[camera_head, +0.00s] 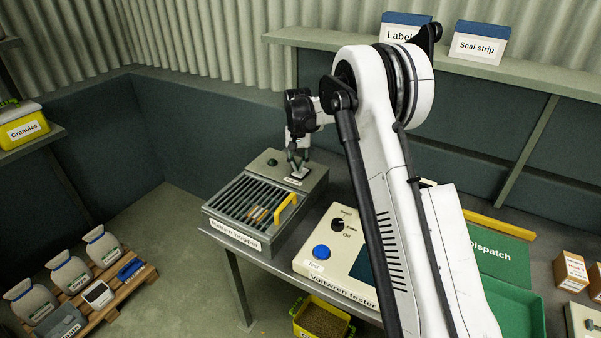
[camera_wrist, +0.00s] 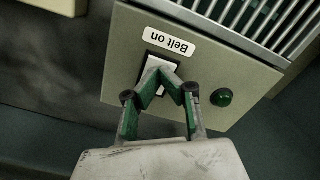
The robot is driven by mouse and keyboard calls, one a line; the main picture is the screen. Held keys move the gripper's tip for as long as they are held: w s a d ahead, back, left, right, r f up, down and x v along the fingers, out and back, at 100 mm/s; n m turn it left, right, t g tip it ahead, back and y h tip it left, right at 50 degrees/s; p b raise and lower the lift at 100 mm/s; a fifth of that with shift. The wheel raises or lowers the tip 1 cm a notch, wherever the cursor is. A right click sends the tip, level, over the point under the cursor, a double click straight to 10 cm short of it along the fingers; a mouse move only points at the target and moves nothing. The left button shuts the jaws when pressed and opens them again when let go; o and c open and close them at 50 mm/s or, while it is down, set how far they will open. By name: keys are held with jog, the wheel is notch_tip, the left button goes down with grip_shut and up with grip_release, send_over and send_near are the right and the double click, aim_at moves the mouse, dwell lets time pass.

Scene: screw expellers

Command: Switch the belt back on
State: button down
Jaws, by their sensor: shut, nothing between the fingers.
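The belt switch (camera_wrist: 153,66) is a pale rocker in a black frame on the grey panel of the return hopper (camera_head: 240,222). A white "Belt on" label (camera_wrist: 170,43) sits beside it. In the wrist view my gripper (camera_wrist: 160,78) is shut and empty, its fingertips over the rocker and hiding part of it. I cannot tell whether they touch it or which way it is tipped. In the head view my gripper (camera_head: 299,168) points down at the panel's right end. A green lamp (camera_wrist: 222,97) on the panel looks dark; it also shows in the head view (camera_head: 272,162).
The Voltwren tester (camera_head: 317,262), with a blue button, stands to the right, partly behind my arm. A green dispatch tray (camera_head: 510,300) lies farther right. A corrugated wall rises behind.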

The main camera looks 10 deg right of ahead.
aim_at(298, 174)
jog(key=shift+f+b, duration=0.65)
jog(key=shift+f, duration=0.3)
dwell(0.5)
jog(key=shift+r, duration=0.1)
jog(key=shift+r+p, duration=1)
jog(key=shift+r, duration=2.55)
jog(key=s+r+n+t+b, duration=0.1)
jog(key=s+r+t, duration=0.1)
jog(key=s+r, duration=0.8)
jog(key=s+r+t+b, duration=0.1)
jog(key=s+r+t, duration=0.1)
jog(key=s+r, duration=0.75)
jog(key=s+f+t, duration=0.1)
jog(key=s+f, duration=0.3)
jog(key=s, duration=0.9)
jog(key=s+f+n+t+b, duration=0.1)
jog(key=s+f, duration=0.3)
jog(key=s, duration=1)
jog(key=shift+n+t+b, duration=0.3)
jog(key=shift+t, duration=0.3)
